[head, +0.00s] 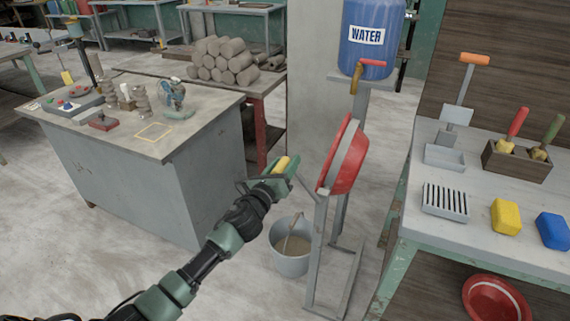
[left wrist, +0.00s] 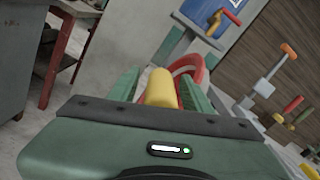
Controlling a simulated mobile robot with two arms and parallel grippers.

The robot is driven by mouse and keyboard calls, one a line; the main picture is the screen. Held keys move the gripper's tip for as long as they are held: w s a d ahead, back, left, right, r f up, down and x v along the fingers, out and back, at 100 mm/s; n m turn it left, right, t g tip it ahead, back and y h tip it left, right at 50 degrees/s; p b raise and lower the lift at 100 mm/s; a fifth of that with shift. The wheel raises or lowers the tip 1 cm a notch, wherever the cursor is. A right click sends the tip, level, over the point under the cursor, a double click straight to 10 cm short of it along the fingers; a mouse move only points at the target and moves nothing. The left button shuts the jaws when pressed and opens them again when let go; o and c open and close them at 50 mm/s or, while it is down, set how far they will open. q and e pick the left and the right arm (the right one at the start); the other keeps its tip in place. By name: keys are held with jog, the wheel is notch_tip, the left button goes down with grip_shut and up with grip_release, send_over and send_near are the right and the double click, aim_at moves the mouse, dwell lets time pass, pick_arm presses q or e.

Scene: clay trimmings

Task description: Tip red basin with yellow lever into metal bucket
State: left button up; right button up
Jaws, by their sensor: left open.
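The red basin (head: 350,160) hangs on a grey metal stand (head: 322,240), tipped steeply on its side with its rim toward the left. The yellow lever (head: 283,164) shows at my left gripper (head: 284,172). In the left wrist view the yellow lever (left wrist: 161,88) sits between the two green fingers of my open left gripper (left wrist: 160,92), and part of the red basin's rim (left wrist: 190,66) curves behind it. The metal bucket (head: 291,262) stands upright on the floor below, left of the stand, with brownish contents and a raised handle. My right gripper is not in view.
A blue water tank (head: 371,32) with a red-handled tap stands behind the basin. A workbench with tools, a yellow block (head: 505,216) and a blue block (head: 552,231) is at right. Another red basin (head: 494,299) lies below it. A grey table (head: 130,147) stands left.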

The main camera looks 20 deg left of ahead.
pick_arm(q)
jog(key=s, duration=0.7)
jog(key=shift+s+a, duration=0.15)
jog(key=shift+s, duration=0.1)
dwell(1.7)
dwell(0.9)
